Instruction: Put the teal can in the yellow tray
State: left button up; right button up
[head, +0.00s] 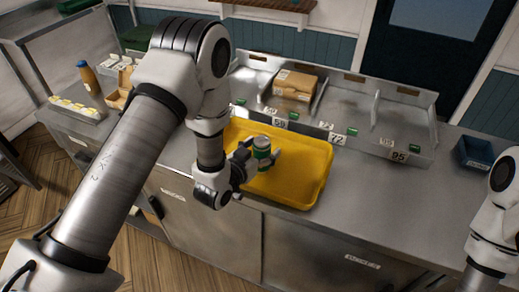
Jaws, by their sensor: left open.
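The teal can (262,147), green with a pale metal top, stands upright in the yellow tray (305,175), toward its left side. Its base is partly hidden by my gripper, so I cannot tell exactly how it meets the tray floor. My left gripper (260,162) is open, with its fingers around the can, reaching in from the tray's left edge. My right gripper is out of view; only part of the right arm shows at the right edge.
Behind the tray is a metal rack of numbered bays, one holding a cardboard box (295,85). A dark blue bin (474,153) stands at the right. A bottle (88,77) and a tray of small items (77,108) are at the left. The counter right of the tray is clear.

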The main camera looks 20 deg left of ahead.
pick_arm(q)
jog(key=shift+s+r, duration=0.1)
jog(key=shift+r, duration=0.2)
jog(key=b+v, duration=0.1)
jog(key=v, duration=0.1)
jog(key=b+v, duration=0.1)
jog(key=v, duration=0.2)
jog(key=b+v, duration=0.1)
jog(key=v, duration=0.1)
jog(key=shift+s+f, duration=0.2)
jog(key=shift+f, duration=0.1)
jog(key=s+a+f+n+g+y+p, duration=0.1)
jog(key=s+f+g+p, duration=0.1)
jog(key=s+f+g, duration=0.5)
jog(key=s+a+f+n+g+y+p, duration=0.1)
jog(key=s+a+f+g+y+p, duration=0.1)
jog(key=s+f+g, duration=0.6)
jog(key=s+f, duration=0.5)
jog(key=s, duration=0.6)
jog(key=shift+f+n+g+p, duration=0.2)
jog(key=shift+n+g+p, duration=0.1)
jog(key=shift+p, duration=0.1)
